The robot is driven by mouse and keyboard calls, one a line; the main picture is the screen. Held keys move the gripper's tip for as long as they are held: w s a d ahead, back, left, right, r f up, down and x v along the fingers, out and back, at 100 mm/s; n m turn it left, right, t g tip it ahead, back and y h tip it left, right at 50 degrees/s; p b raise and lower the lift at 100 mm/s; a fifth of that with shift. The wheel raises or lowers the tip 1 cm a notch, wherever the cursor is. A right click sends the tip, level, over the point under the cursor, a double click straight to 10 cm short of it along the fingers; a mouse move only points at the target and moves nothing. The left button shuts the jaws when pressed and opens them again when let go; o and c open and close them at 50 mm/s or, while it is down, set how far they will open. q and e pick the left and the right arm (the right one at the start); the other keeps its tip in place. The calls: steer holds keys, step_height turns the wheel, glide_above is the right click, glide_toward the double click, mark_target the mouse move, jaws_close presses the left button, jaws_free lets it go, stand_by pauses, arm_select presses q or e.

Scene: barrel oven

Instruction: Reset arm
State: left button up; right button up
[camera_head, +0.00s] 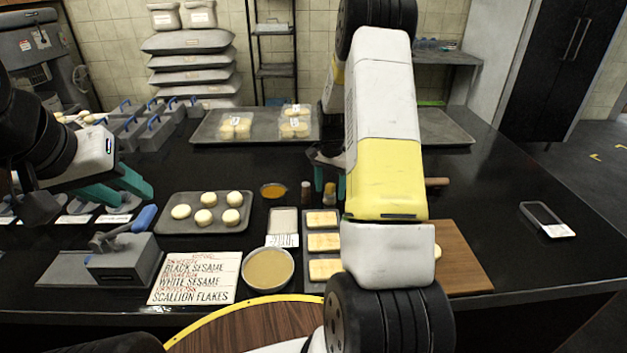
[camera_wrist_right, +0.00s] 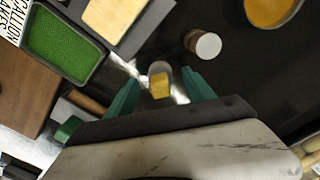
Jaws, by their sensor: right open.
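My right gripper (camera_head: 329,181) has teal fingers and hangs over the counter behind my yellow and white right arm. It is open in the right wrist view (camera_wrist_right: 160,98), with a small yellow-topped container (camera_wrist_right: 160,86) showing between its fingers; I cannot tell its depth or any contact. My left gripper (camera_head: 118,189) is at the left, above the counter near a grey device with a blue handle (camera_head: 122,247). Its two teal fingers stand apart with nothing visible between them. Part of the left arm is cut off by the picture's edge.
A tray of several pale buns (camera_head: 161,226), an orange bowl (camera_head: 273,190), a paste bowl (camera_head: 268,289) and a lettered sign (camera_head: 166,297) lie on the dark counter. A wooden board (camera_head: 462,265) is partly hidden behind my right arm. The counter's right side is mostly clear.

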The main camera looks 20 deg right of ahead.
step_height(320, 180, up, 6)
steer(key=shift+r, duration=0.1)
steer(key=s+a+r+n+t, duration=0.1)
steer(key=s+a+r+n, duration=0.15)
steer(key=r, duration=0.35)
steer(key=s+a+r+n+t+y, duration=0.1)
steer(key=s+a+r, duration=0.2)
steer(key=s+r, duration=0.15)
steer(key=s+a+r+n+t, duration=0.1)
steer(key=s+a+r, duration=0.2)
steer(key=r, duration=0.3)
steer(key=s+a+r+n+t, duration=0.1)
steer(key=s+a+r+n, duration=0.2)
steer(key=s, duration=0.5)
steer(key=s+a+r+n+t+y, duration=0.1)
steer(key=s+a+r+n+t, duration=0.1)
steer(key=s, duration=0.7)
steer(key=shift+s+a+r+n, duration=0.25)
steer(key=shift+a+r+n, duration=0.3)
steer(key=shift+a, duration=0.15)
